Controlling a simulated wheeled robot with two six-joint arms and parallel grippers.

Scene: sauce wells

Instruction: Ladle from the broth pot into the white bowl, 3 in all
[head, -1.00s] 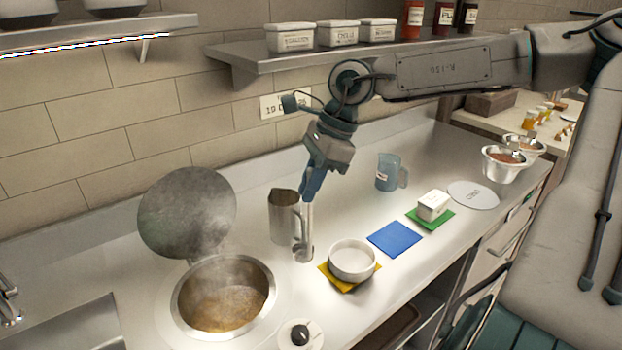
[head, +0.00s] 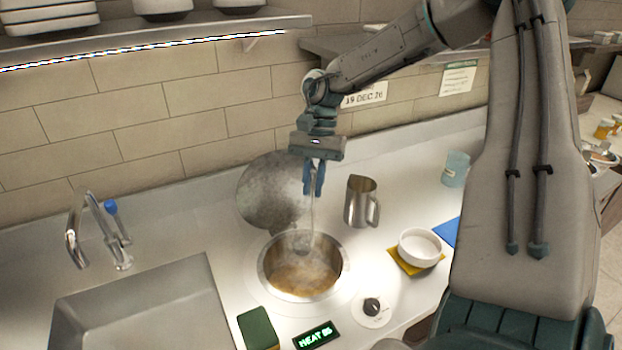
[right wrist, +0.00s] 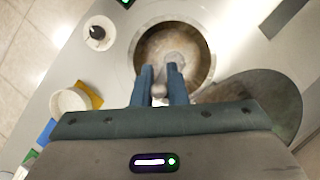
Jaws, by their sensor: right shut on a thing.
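The broth pot (head: 283,291) is a round well sunk in the steel counter, with steaming brown broth (head: 300,278) inside and its round lid (head: 268,192) tilted up behind it. My right gripper (head: 314,190) is shut on the handle of a ladle (head: 311,215). The ladle hangs upright, its bowl end at the pot's mouth; whether it touches the broth I cannot tell. In the right wrist view the ladle (right wrist: 172,60) shows over the pot (right wrist: 205,72). The white bowl (head: 419,248) stands on a yellow mat (head: 404,265) to the right. My left gripper is not in view.
A steel pitcher (head: 359,203) stands between pot and bowl, farther back. A heat knob (head: 372,307) and a lit display (head: 316,336) are in front. A sink (head: 150,310) and faucet (head: 75,240) lie left. A blue mat (head: 447,232) lies right of the bowl.

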